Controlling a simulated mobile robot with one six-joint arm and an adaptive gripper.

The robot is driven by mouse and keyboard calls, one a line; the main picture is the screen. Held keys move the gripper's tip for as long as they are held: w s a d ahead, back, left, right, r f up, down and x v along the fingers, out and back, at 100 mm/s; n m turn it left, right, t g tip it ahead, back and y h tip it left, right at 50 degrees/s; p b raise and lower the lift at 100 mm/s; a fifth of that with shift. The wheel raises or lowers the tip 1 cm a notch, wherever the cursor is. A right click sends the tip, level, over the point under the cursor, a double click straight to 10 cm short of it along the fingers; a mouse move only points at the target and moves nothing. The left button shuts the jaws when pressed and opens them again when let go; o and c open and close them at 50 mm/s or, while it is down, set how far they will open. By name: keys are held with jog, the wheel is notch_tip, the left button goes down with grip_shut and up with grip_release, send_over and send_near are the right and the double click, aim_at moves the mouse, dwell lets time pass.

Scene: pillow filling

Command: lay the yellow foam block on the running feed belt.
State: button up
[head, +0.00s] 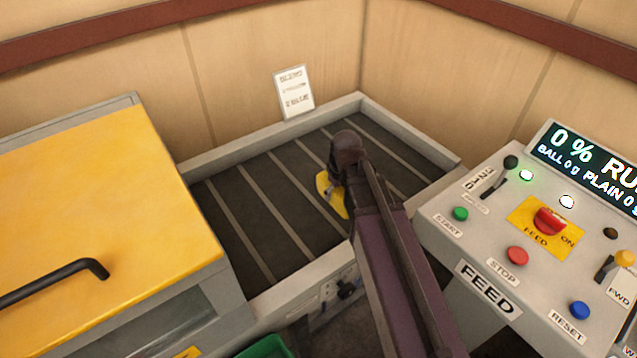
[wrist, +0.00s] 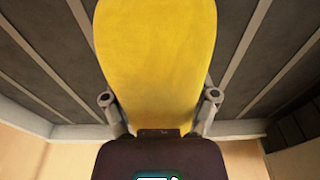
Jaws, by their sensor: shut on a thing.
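The yellow foam block (wrist: 160,60) fills the middle of the wrist view, between the two fingers of my gripper (wrist: 160,105). My gripper is shut on it. In the head view only small parts of the yellow block (head: 338,208) show, as my arm hides the rest. The dark feed belt (head: 245,215) with pale cross strips lies below the block. I cannot tell whether the block touches the belt. My gripper (head: 330,188) is over the right-hand middle of the belt in the head view.
A raised grey rim (head: 415,140) surrounds the belt. A yellow-lidded machine (head: 100,190) with a black handle stands at left. A control panel (head: 500,250) with a red feed switch, several buttons and a display stands at right. A white sign (head: 294,92) stands at the back rim.

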jog(key=shift+w, duration=0.1)
jog(key=b, duration=0.1)
send_near(317, 181)
jog(key=shift+s+r, duration=0.25)
jog(key=shift+s, duration=0.15)
dwell(0.4)
jog(key=shift+w+a+f+b, duration=0.2)
jog(key=shift+w+b, duration=0.2)
jog(key=shift+w, duration=0.3)
jog(key=shift+s+f+b, duration=0.1)
jog(key=shift+f+b, duration=1.5)
jog(key=shift+b, duration=0.05)
jog(key=shift+f+b, duration=0.6)
jog(key=shift+f, duration=0.05)
jog(key=o, duration=1.1)
